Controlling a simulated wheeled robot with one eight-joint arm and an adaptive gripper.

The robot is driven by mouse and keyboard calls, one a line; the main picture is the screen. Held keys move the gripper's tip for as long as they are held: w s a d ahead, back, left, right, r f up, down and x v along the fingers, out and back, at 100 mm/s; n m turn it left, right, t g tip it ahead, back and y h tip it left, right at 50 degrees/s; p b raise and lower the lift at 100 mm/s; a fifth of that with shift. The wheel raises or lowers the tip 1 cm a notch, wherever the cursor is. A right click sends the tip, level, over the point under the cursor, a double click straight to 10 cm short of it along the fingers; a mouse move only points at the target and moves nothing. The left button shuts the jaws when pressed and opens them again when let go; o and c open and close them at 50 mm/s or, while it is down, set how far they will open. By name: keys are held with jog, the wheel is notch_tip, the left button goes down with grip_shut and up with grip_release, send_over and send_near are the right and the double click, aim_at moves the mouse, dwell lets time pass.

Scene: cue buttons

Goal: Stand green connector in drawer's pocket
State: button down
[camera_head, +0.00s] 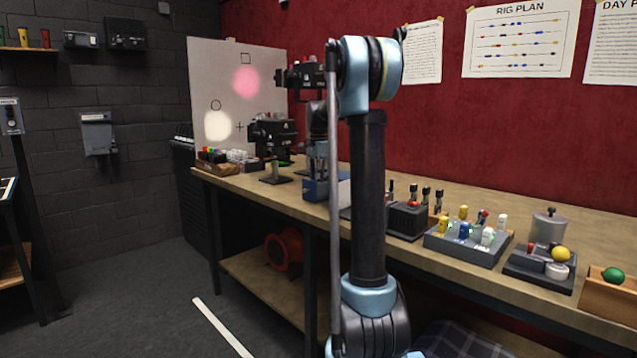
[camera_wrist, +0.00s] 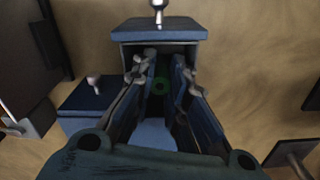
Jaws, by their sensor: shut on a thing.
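The green connector (camera_wrist: 160,86) shows only as a dim green ring in the dark gap between my fingers in the wrist view. My gripper (camera_wrist: 164,80) points down and is shut on it, fingers apart by its width. The blue drawer (camera_wrist: 165,35) has a round metal knob on its front and lies at the finger ends. The fingers hide most of its inside, so I cannot tell whether the connector touches the pocket. In the head view the blue drawer unit (camera_head: 315,190) stands on the bench, partly behind my arm; the connector cannot be made out there.
A second blue block with a knob (camera_wrist: 92,97) sits left of my fingers. On the wooden bench, a grey tray of coloured pegs (camera_head: 467,246) and a wooden box with a green ball (camera_head: 610,299) stand to the right. Black lamp heads (camera_head: 272,134) stand left.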

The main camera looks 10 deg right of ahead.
jog(key=shift+f, duration=0.5)
dwell(0.6)
jog(key=c, duration=1.5)
grip_release()
jog(key=c, duration=0.4)
jog(key=shift+o, duration=0.7)
jog(key=shift+r, duration=3.5)
jog(key=shift+s, duration=0.15)
